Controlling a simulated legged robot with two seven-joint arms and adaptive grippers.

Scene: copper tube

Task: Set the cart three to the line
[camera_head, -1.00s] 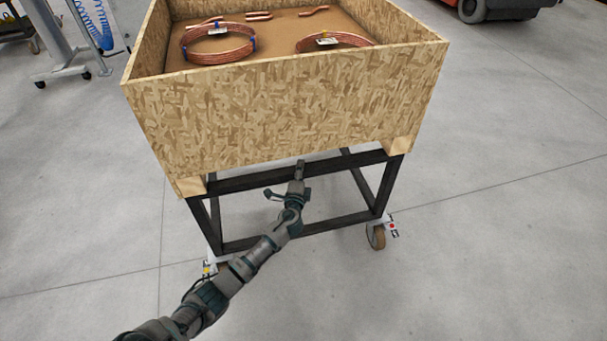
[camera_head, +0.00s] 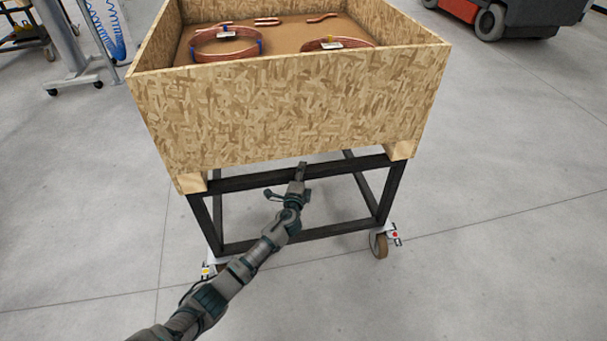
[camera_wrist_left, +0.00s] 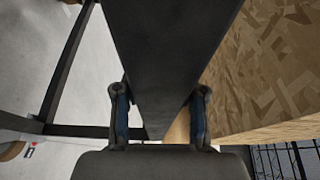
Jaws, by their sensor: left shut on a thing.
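The cart (camera_head: 290,112) is an open chipboard box on a dark metal frame, straight ahead in the head view. Its near crossbar (camera_head: 242,182) runs under the box, and the same bar shows in the left wrist view (camera_wrist_left: 165,50). My left gripper (camera_head: 301,171) is shut on this crossbar near its middle, with one finger on each side in the left wrist view (camera_wrist_left: 160,105). Casters show at the near right corner (camera_head: 380,245) and, partly hidden, at the near left. My right gripper is out of view. No painted floor line shows, only thin dark floor joints.
Copper coils (camera_head: 222,44) and short bent tubes (camera_head: 267,21) lie in the box. A wheeled stand (camera_head: 75,75) is at the far left. A red and grey vehicle (camera_head: 490,18) stands at the far right. The floor around the cart is clear.

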